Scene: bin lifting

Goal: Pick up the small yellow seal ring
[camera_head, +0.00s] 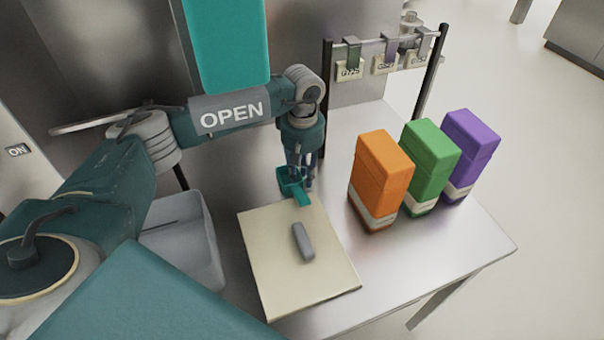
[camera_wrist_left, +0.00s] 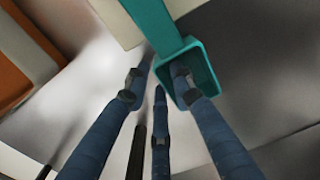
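I cannot make out a small yellow seal ring in either view. My left gripper (camera_head: 304,184) points down at the far edge of a cream board, beside a small teal scoop (camera_head: 291,184). In the left wrist view the gripper's blue fingers (camera_wrist_left: 158,78) are spread with a gap between them. The right finger overlaps the cup of the teal scoop (camera_wrist_left: 203,77); I cannot tell whether it touches. Nothing is clamped between the fingers. My right gripper is in neither view.
The cream board (camera_head: 265,265) bears a grey block (camera_head: 303,241). Orange (camera_head: 381,170), green (camera_head: 430,157) and purple (camera_head: 472,143) boxes stand to the right on the metal table (camera_head: 440,255). A rack with tags (camera_head: 386,64) stands behind. A grey bin (camera_head: 205,262) is at left.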

